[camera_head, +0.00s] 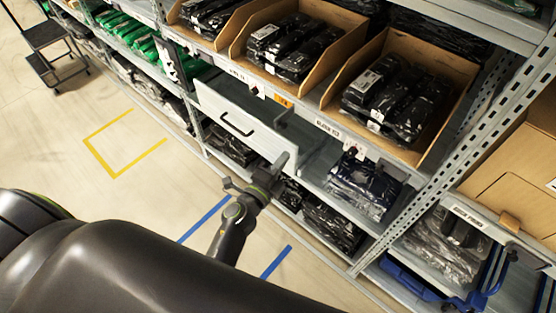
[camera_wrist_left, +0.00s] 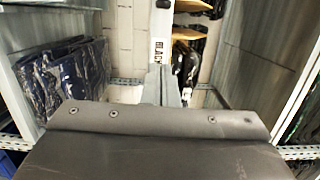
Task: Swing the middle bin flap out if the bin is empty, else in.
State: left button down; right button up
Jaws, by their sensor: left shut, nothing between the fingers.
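The bin flap (camera_head: 236,118) is a pale grey panel with a black bar handle (camera_head: 237,125), on the shelf tier below the cardboard bins. It stands out at an angle from the rack front. My left gripper (camera_head: 279,163) is shut and empty, its fingertips by the flap's right-hand end; I cannot tell whether they touch it. In the left wrist view the shut fingers (camera_wrist_left: 162,72) point into the rack between grey panels. The space straight behind the flap is mostly hidden in the head view, so I cannot tell there whether it is empty. My right gripper is out of view.
Cardboard bins (camera_head: 329,88) of black bagged garments stand above. Dark bagged clothes (camera_head: 365,187) lie right of the flap and show in the left wrist view (camera_wrist_left: 70,78). A perforated upright (camera_head: 488,100) stands at right. The floor (camera_head: 110,195) at left is clear; a step cart (camera_head: 52,45) stands far left.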

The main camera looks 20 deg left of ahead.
pick_arm(q)
jog(key=w+a, duration=0.2)
jog(key=w, duration=0.6)
jog(key=shift+w+a, duration=0.2)
jog(key=shift+a, duration=0.05)
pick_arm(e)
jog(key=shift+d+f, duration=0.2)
